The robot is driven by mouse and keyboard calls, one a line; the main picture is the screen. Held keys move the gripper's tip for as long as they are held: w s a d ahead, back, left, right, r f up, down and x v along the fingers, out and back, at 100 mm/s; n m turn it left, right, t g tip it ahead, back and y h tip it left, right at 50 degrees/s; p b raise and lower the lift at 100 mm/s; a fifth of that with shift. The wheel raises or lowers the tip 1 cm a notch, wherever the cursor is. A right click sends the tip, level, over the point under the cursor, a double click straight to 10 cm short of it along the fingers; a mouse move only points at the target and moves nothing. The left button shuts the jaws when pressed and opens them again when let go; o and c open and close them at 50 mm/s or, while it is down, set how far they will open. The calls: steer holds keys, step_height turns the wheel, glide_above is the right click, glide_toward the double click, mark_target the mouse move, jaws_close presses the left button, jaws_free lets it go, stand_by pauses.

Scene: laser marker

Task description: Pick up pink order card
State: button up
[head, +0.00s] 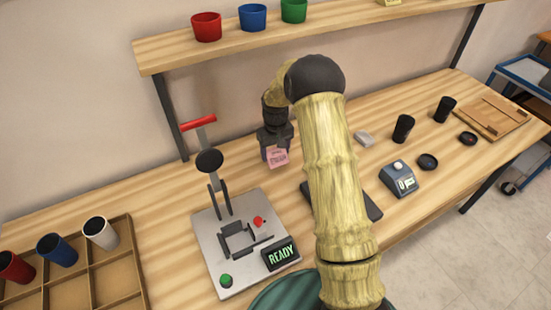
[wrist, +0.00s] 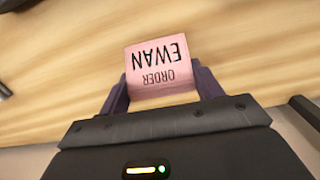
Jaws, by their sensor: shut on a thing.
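The pink order card (head: 277,157) is held at the end of my arm, above the back part of the table. In the wrist view the pink order card (wrist: 158,67) shows the words "ORDER EWAN", upside down in the picture. My gripper (wrist: 160,92) is shut on it, one dark finger on each side of its lower part. In the head view my gripper (head: 275,148) points down to the card, left of my arm. I cannot tell exactly how far the card is from the tabletop.
A grey machine (head: 243,245) with a red-handled lever and a READY display stands left of my arm. A wooden tray (head: 90,291) with red, blue and white tumblers is at the far left. Black cups (head: 403,128), lids and a blue device (head: 398,179) stand to the right. A shelf (head: 350,28) with coloured cups runs above.

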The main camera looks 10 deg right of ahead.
mark_target(276, 149)
step_height(276, 149, up, 6)
steer(key=shift+f, duration=0.1)
stand_by(0.7)
